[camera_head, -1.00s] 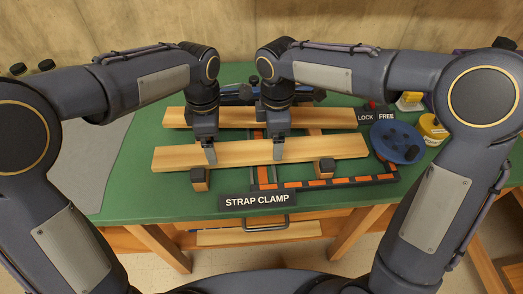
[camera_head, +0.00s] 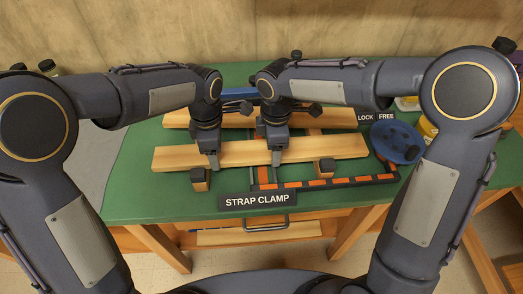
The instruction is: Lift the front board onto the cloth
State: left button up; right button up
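The front board (camera_head: 335,148) is a long pale wooden plank lying across the bench, with small wooden blocks near its front edge. My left gripper (camera_head: 213,160) is at the board left of its middle. My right gripper (camera_head: 277,156) is at it just right of the middle. Both point down with fingers overlapping the board; I cannot tell whether they are closed on it. The grey cloth (camera_head: 85,165) lies flat at the left of the bench, partly hidden by my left arm.
A second board (camera_head: 335,118) lies behind. An orange-and-black strap clamp frame (camera_head: 340,182) sits at right, with a blue disc (camera_head: 397,141) beside it. A STRAP CLAMP sign (camera_head: 257,200) is at the green bench's front edge. Bare green top (camera_head: 135,190) lies left of the board.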

pick_arm(q)
jog(key=c, duration=0.4)
pick_arm(e)
jog(key=c, duration=0.4)
pick_arm(q)
jog(key=shift+r, duration=0.1)
pick_arm(e)
jog(key=shift+r, duration=0.1)
